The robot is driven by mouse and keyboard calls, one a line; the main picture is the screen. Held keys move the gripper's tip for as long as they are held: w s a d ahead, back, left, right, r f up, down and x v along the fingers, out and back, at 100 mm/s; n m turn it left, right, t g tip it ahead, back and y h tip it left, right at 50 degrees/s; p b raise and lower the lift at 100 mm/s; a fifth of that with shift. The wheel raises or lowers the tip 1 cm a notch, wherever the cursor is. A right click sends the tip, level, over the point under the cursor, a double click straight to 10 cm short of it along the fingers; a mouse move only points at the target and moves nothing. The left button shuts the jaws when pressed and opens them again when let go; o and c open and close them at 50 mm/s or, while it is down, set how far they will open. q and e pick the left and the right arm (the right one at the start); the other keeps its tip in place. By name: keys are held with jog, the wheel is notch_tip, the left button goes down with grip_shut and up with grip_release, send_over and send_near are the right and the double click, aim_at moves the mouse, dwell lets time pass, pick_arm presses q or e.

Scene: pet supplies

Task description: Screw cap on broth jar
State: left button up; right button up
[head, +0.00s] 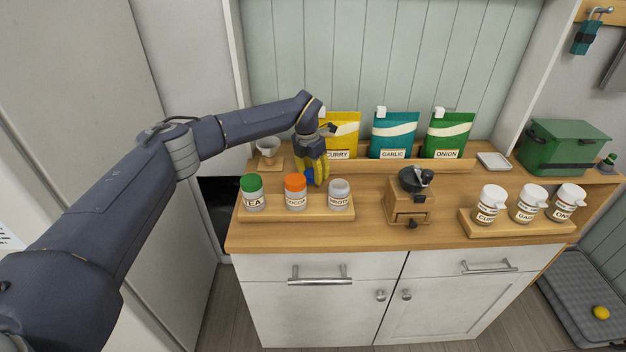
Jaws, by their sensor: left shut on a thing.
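The broth jar (340,195) stands upright at the right end of a low wooden tray (284,212) on the counter. Its top is grey, with no coloured cap on it. My left gripper (315,181) points down behind the tray, between the cocoa jar and the broth jar. It is shut on a small blue thing, which looks like a cap (308,174). The fingers hide part of it. The blue cap is apart from the broth jar, behind it and to its left. My right gripper is out of view.
A green-capped tea jar (252,193) and an orange-capped cocoa jar (295,192) share the tray. A coffee grinder (408,204) stands to the right. Curry (344,133), garlic (394,134) and onion (448,134) bags stand behind. Several white-capped shakers (528,204) stand far right.

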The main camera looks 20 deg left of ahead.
aim_at(313, 173)
pick_arm(q)
notch_tip(313, 173, up, 17)
jog(key=shift+f, duration=0.15)
dwell(0.4)
